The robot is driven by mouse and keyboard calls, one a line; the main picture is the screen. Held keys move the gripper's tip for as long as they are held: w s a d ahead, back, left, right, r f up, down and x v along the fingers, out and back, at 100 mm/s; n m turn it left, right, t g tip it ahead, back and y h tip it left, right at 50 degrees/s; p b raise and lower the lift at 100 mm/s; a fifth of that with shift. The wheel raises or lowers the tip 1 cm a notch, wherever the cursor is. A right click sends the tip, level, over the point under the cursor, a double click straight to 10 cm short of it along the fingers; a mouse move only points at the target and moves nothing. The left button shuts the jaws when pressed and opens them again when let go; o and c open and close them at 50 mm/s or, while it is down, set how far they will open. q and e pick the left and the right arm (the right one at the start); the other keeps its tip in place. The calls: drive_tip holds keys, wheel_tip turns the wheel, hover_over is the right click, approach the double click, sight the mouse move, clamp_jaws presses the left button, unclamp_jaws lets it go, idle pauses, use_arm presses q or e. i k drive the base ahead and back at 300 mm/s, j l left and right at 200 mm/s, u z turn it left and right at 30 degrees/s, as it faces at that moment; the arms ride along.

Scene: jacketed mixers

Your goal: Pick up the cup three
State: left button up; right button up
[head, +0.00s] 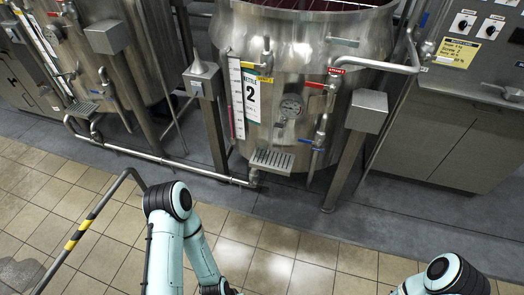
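I see no cup in the head view. My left arm comes up from the bottom edge left of the middle, bends at its elbow and runs back down out of the frame. Only a bend of my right arm shows in the bottom right corner. Both of my grippers are outside the picture, so what they hold is hidden.
A steel mixer tank marked 2 (290,90) stands on legs ahead. Another tank (125,50) is to the left. Steel cabinets (440,130) stand right. A low pipe (170,161) runs before the tanks. The tiled floor (290,245) is mostly clear.

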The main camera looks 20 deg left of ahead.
sight(261, 144)
drive_tip(key=i+j, duration=0.15)
drive_tip(key=j, duration=0.2)
drive_tip(key=i+j, duration=0.1)
drive_tip(key=j, duration=0.25)
drive_tip(key=i+j, duration=0.15)
drive_tip(key=j, duration=0.2)
drive_tip(key=i+j+z, duration=0.1)
drive_tip(key=j, duration=0.25)
drive_tip(key=i+j, duration=0.15)
drive_tip(key=j, duration=0.25)
